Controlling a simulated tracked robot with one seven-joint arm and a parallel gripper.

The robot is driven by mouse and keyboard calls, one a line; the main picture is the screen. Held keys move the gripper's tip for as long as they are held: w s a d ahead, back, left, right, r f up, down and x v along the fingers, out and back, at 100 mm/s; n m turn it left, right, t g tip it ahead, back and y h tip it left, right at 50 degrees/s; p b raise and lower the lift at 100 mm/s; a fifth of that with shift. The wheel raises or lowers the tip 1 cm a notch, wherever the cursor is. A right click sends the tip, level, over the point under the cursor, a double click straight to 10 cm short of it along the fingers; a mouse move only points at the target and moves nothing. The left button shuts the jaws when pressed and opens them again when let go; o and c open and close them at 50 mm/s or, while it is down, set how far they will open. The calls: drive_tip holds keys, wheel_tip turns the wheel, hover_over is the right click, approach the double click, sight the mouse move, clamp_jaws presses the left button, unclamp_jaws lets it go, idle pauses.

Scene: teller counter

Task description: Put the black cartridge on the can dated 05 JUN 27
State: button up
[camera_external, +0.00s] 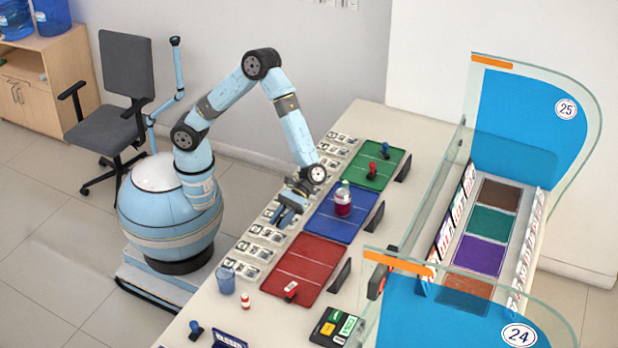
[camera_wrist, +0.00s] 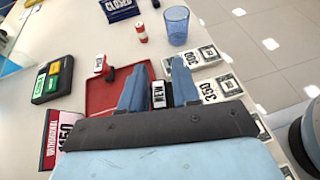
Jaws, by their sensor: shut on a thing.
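My gripper (camera_external: 290,212) is over the row of cards along the near edge of the counter, beside the blue mat. In the wrist view my gripper (camera_wrist: 158,88) is shut on a black cartridge (camera_wrist: 158,97) with a white label that seems to read NEW. A small red and white can (camera_external: 245,300) stands on the counter near the blue cup, apart from my gripper. The can also shows in the wrist view (camera_wrist: 141,34). No date is readable on it. In the external view the cartridge is not clearly visible.
A blue cup (camera_external: 226,280) stands near the can. The red mat (camera_external: 308,262) holds a red piece with a white label (camera_external: 291,288). A bottle (camera_external: 343,199) stands on the blue mat (camera_external: 332,225). The green mat (camera_external: 362,182) holds two stamps. Glass panels line the far side.

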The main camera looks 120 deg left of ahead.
drive_tip(key=s+a+r+n+t, duration=0.1)
drive_tip(key=a+r+n+t, duration=0.3)
drive_tip(key=a, duration=1)
drive_tip(key=s+a+r+n+t, duration=0.15)
drive_tip(key=a+r+t, duration=0.4)
drive_tip(key=a, duration=0.85)
drive_tip(key=g, duration=0.2)
hover_over(343, 194)
drive_tip(key=shift+n+y, duration=0.4)
drive_tip(key=shift+n, duration=0.05)
drive_tip(key=f, duration=0.7)
drive_tip(key=shift+s+d+f, duration=0.1)
drive_tip(key=shift+s+f, duration=0.1)
drive_tip(key=shift+f, duration=0.15)
drive_tip(key=shift+w+f, duration=0.2)
drive_tip(key=shift+f, duration=0.15)
drive_tip(key=shift+w+f, duration=0.1)
drive_tip(key=shift+f, duration=1.45)
drive_tip(key=o, duration=1)
drive_tip(key=shift+f, duration=0.1)
drive_tip(key=shift+o, duration=0.2)
